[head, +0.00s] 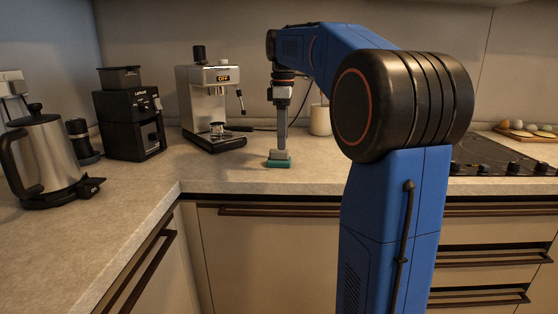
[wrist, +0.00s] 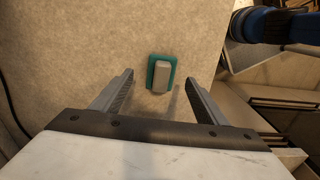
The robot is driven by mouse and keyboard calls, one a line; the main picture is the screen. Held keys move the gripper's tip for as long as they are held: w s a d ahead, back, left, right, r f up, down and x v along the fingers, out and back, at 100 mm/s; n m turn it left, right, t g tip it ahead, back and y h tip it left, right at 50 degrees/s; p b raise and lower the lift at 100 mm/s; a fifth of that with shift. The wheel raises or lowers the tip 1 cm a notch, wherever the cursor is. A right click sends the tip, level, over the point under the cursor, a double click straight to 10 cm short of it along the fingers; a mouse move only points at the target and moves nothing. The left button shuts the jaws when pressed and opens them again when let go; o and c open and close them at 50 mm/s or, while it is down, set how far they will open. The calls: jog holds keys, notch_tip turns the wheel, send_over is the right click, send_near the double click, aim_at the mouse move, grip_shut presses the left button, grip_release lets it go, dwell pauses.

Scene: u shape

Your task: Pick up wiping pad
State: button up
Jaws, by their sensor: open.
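The wiping pad (head: 278,163) lies on the counter near its front edge, with a teal base and a grey block on top. In the wrist view the wiping pad (wrist: 161,74) lies flat ahead of my fingertips, roughly midway between them. My gripper (head: 280,145) points straight down just above the pad in the head view. In the wrist view my gripper (wrist: 159,80) is open, one finger on each side, with nothing between them. I cannot tell the exact height gap to the pad.
An espresso machine (head: 211,100) and a grinder (head: 130,113) stand to the left at the back. A steel kettle (head: 48,160) stands far left. A pale canister (head: 320,120) is behind my gripper. A cooktop (head: 500,155) is at right. The counter (head: 230,175) around the pad is clear.

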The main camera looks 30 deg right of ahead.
aim_at(279, 152)
jog(key=shift+w+a+f, duration=0.1)
jog(key=shift+a+f, duration=0.1)
jog(key=shift+f, duration=0.75)
jog(key=shift+w+a+f, duration=0.1)
jog(key=shift+a+f, duration=0.05)
jog(key=shift+f, duration=0.85)
jog(key=shift+a+f, duration=0.2)
jog(key=shift+f, duration=0.75)
jog(key=c, duration=1.2)
